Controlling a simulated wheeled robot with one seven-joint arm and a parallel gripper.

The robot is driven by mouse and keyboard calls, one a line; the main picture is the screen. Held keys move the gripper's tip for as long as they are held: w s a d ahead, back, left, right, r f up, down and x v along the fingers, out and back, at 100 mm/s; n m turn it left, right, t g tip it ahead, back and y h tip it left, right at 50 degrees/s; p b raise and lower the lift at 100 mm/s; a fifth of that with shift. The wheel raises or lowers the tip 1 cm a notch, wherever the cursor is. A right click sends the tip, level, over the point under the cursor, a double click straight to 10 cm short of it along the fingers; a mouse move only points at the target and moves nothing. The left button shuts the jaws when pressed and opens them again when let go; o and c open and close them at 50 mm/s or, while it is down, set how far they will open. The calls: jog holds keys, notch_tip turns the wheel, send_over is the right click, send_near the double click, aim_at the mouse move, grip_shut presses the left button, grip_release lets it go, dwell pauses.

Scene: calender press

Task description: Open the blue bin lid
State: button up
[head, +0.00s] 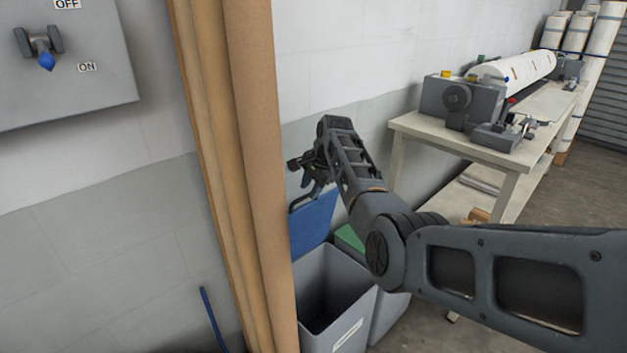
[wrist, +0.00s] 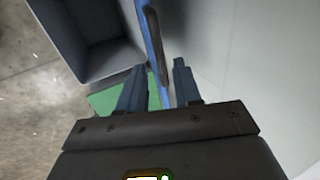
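The blue lid (head: 313,220) stands raised, roughly upright, at the back of a grey bin (head: 318,290) whose mouth is open. A label is on the bin's front. My gripper (head: 311,190) is at the lid's top edge. In the wrist view the lid (wrist: 152,20) shows nearly edge-on, with a dark strip or handle on its right face. The two blue-grey fingers (wrist: 160,68) are spread apart, one on each side of the lid's line. I cannot tell whether either finger touches the lid.
A second bin with a green lid (head: 350,238) stands to the right. A wall is behind the bins. A table (head: 455,135) with the press stands at the right.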

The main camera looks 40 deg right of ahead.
jog(key=shift+v, duration=1.3)
